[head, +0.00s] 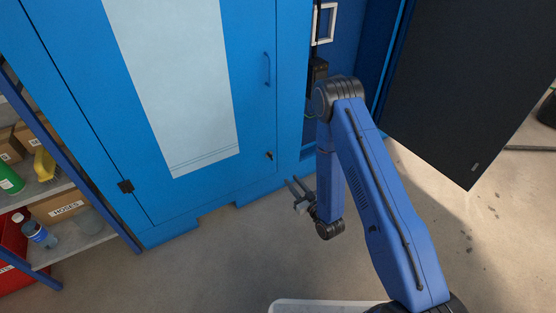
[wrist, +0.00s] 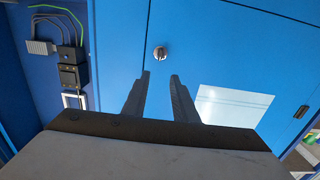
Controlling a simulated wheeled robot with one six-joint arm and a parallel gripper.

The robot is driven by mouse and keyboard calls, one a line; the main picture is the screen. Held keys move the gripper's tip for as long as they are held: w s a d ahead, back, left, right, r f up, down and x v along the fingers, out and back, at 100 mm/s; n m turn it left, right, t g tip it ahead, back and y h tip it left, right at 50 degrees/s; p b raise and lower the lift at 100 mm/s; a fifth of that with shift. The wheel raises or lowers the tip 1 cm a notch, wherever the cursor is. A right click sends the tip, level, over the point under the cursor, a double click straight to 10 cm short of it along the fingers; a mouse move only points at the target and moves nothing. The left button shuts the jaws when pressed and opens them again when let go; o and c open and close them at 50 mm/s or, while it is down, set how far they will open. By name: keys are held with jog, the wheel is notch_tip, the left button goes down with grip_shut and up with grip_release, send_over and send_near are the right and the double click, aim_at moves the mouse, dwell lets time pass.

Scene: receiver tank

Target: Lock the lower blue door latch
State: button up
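The blue door (head: 250,120) of the cabinet looks closed, with a pale panel on it. Its lower latch (head: 269,156) is a small dark knob near the bottom, by the door's right edge. In the wrist view the latch (wrist: 160,52) is a small round metal piece just beyond the fingertips. Which way it is turned is too small to tell. My gripper (head: 293,181) is below and right of the latch in the head view, pointing toward the cabinet. In the wrist view my gripper (wrist: 161,75) has its two fingers apart with nothing between them, not touching the latch.
A blue handle (head: 267,68) sits higher on the door. To the right, a dark door (head: 455,85) stands open beside a bay with electrical boxes (wrist: 70,65). A shelf (head: 85,240) with bottles and boxes is at left. The floor before the cabinet is clear.

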jog(key=x, duration=1.7)
jog(key=shift+f, duration=0.1)
grip_shut()
